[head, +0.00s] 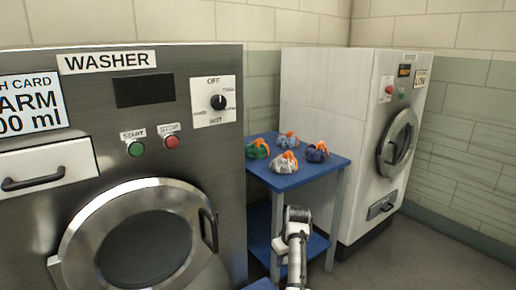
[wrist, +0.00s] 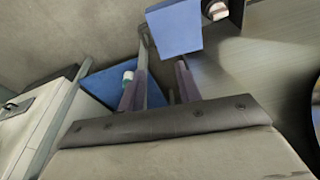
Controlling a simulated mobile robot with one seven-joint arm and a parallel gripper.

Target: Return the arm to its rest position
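My arm (head: 296,240) rises from the bottom of the head view, in front of the blue table (head: 329,160). My gripper (wrist: 158,85) shows in the wrist view with its two dark fingers apart and nothing held between them. The fingertips are hard to make out in the head view. Several sling bags with orange tops sit on the table: a green one (head: 257,149), a grey one (head: 285,163), a blue one (head: 317,153) and another grey one (head: 288,140). They stand apart from my gripper.
A steel washer (head: 60,180) with a round door fills the left. A white machine (head: 318,110) stands right of the table. The table has a blue lower shelf (head: 318,246). A small white and teal item (wrist: 128,75) shows beside one finger. Floor is clear at right.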

